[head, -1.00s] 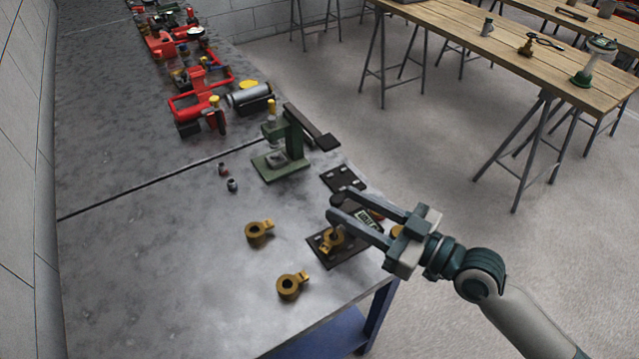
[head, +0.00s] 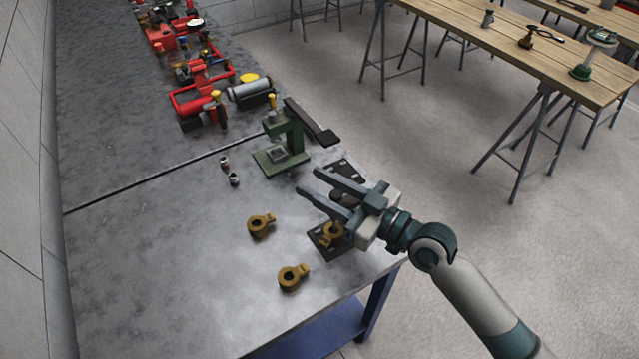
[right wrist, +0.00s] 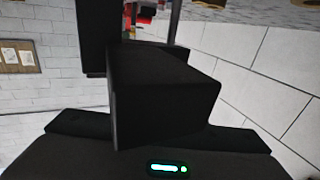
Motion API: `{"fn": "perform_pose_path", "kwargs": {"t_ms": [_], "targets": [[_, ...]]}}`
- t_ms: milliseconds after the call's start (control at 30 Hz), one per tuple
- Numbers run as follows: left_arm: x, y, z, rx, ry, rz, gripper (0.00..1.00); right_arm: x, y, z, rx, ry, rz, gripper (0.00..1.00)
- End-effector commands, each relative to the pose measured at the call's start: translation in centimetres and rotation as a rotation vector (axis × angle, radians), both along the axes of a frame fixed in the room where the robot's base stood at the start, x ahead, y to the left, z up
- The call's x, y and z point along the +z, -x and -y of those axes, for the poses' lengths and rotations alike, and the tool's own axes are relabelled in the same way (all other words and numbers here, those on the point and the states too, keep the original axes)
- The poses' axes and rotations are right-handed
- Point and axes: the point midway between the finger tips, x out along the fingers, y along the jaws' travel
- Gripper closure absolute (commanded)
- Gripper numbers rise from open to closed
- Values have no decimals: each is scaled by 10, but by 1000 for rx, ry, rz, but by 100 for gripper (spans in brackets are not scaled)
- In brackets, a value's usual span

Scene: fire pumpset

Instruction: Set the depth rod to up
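A green press-like fixture (head: 287,150) stands upright on the grey bench, with a flat base, a column and a yellow-topped part (head: 271,118). A dark lever or bar (head: 312,122) extends from its right side. I cannot make out which part is the depth rod or its setting. My right gripper (head: 309,182) is open and empty, its two fingers pointing left, just in front of and below the fixture and apart from it. In the right wrist view, dark gripper parts (right wrist: 165,85) block much of the picture. My left gripper is not in view.
Brass ring fittings (head: 260,225) (head: 292,277) lie on the bench; another (head: 331,234) sits on a dark plate under my right gripper. Two small caps (head: 229,171) lie left of the fixture. Red pump parts (head: 200,92) stand farther back. The bench's left middle is clear.

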Motion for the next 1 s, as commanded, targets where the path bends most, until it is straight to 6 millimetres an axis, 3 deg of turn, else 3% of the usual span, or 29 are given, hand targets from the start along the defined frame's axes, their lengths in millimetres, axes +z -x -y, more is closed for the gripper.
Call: {"fn": "perform_pose_path", "kwargs": {"t_ms": [33, 133, 367, 700, 1000], "targets": [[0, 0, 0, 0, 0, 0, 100, 0, 0, 0, 0, 0, 0, 77], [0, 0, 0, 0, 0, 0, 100, 0, 0, 0, 0, 0, 0, 100], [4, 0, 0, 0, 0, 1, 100, 5, 0, 0, 0, 0, 0, 100], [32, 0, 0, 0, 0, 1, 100, 42, 0, 0, 0, -1, 1, 100], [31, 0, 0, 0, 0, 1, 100, 45, -1, 0, -1, -5, 4, 100]]}}
